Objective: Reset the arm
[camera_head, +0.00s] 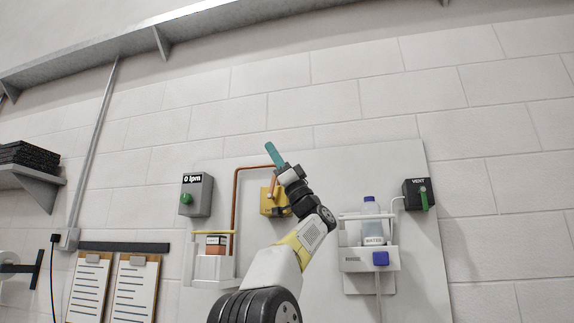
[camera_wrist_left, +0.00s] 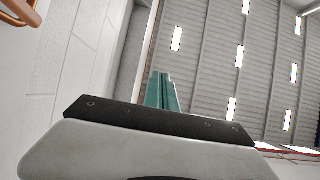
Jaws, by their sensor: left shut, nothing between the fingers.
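My left arm rises from the bottom middle of the head view. Its gripper (camera_head: 270,151) has teal fingers, shut and empty, pointing up and a little left in front of the white wall panel (camera_head: 330,172). The fingers (camera_wrist_left: 160,90) also show in the left wrist view, close together with nothing between them, against the far ceiling. A copper pipe (camera_head: 235,205) and a yellow box (camera_head: 267,205) are beside and behind the gripper; I cannot tell the gap. My right gripper is not in view.
A grey box reading "0 lpm" (camera_head: 199,195) is left of the arm. A white holder with a water bottle (camera_head: 372,217) and a black VENT box (camera_head: 417,194) are to the right. Clipboards (camera_head: 88,290) hang at lower left. The wall above the panel is clear up to a metal ledge (camera_head: 200,28).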

